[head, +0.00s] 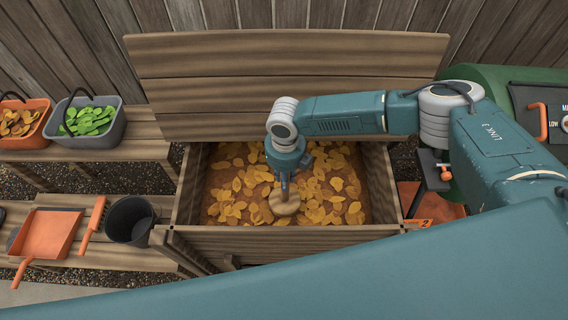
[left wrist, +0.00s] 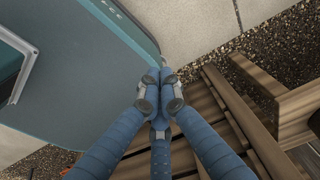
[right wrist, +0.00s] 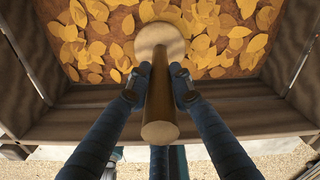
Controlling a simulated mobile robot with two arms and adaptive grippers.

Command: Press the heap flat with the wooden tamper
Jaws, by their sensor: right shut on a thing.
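The heap is a spread of yellow-orange leaves (head: 232,190) on brown soil inside a wooden box with its lid raised. It also shows in the right wrist view (right wrist: 215,35). The wooden tamper has a round pale head (head: 285,206) and a thick handle (right wrist: 160,105). My right gripper (head: 286,184) is shut on the handle, over the middle of the box. The tamper head is down at the leaves, but I cannot tell whether it touches them. My left gripper (left wrist: 160,88) is shut and empty, outside the box, seen only in the left wrist view.
The box's front wall (head: 290,245) and raised lid (head: 290,85) bound the work area. At left, benches hold an orange basket (head: 25,125) of leaves, a grey basket (head: 85,125) of green leaves, an orange dustpan (head: 45,236) and a dark bucket (head: 130,220). A green machine (head: 490,78) stands at right.

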